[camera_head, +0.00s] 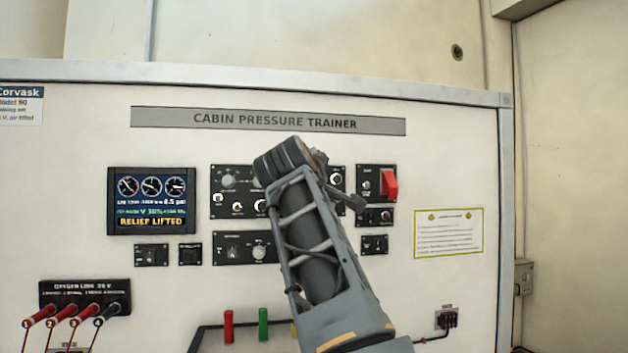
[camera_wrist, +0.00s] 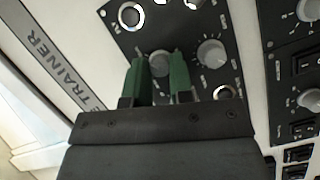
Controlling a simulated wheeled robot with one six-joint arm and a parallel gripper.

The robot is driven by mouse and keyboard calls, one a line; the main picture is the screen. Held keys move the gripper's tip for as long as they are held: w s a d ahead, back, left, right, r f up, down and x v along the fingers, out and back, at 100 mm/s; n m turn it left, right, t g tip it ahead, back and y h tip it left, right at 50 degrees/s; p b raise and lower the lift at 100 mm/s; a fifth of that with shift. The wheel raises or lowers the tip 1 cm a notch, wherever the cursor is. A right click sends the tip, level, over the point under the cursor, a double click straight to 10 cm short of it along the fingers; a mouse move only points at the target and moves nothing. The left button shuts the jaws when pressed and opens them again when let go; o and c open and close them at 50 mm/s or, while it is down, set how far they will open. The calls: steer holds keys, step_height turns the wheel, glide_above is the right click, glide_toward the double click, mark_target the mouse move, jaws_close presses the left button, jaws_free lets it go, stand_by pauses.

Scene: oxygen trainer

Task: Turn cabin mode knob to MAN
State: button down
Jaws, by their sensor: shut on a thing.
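In the wrist view, the two green fingers of my gripper (camera_wrist: 159,58) are closed around the sides of a round grey knob (camera_wrist: 160,67) on a dark panel (camera_wrist: 128,40). The labels by this knob are too blurred to read, so its setting and whether it is the cabin mode knob cannot be told. In the head view, my wrist covers the middle of the upper knob panel (camera_head: 218,183), hiding the fingers and the held knob. Part of the panel shows to the left of my wrist.
Another grey knob (camera_wrist: 211,53) sits close to the right of my fingers, with a ringed control (camera_wrist: 130,14) at the upper left. In the head view, a lit display (camera_head: 151,201) reads RELIEF LIFTED, and a red switch guard (camera_head: 389,184) stands out to the right.

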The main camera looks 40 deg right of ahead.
steer(key=shift+f, duration=0.1)
steer(key=c, duration=1)
jaws_free()
steer(key=b+v, duration=0.2)
steer(key=v, duration=1.2)
steer(key=shift+b, duration=0.35)
steer(key=shift+d, duration=0.1)
